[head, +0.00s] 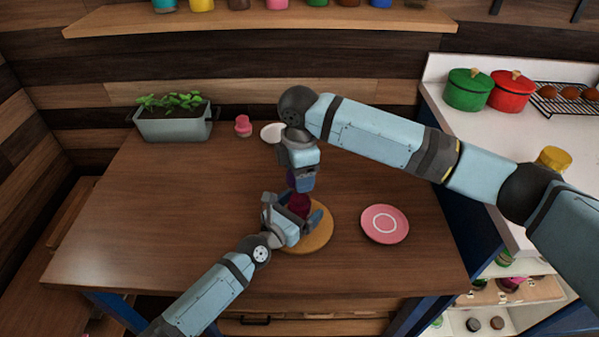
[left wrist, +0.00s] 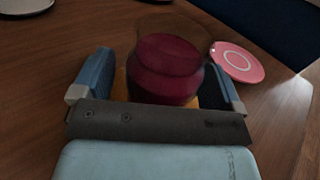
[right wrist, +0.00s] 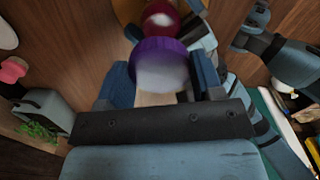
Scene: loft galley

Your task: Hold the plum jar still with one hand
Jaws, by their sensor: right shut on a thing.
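The plum jar (head: 299,206), dark red-purple and upright, stands on a round wooden board (head: 318,238). In the left wrist view the jar (left wrist: 165,68) is between the fingers of my left gripper (left wrist: 163,88). These fingers are open, with a small gap showing at each side. In the head view the left gripper (head: 288,217) comes in low around the jar. My right gripper (right wrist: 162,82) is above, pointing down, shut on a purple lid (right wrist: 158,50) with a pale top. The jar (right wrist: 160,20) shows beyond the lid; whether they touch I cannot tell.
A pink plate (head: 385,224) lies right of the board. A white dish (head: 272,133), a pink object (head: 243,126) and a planter (head: 174,122) stand at the back. A counter at right holds green (head: 468,90) and red (head: 511,91) pots. The table's left side is clear.

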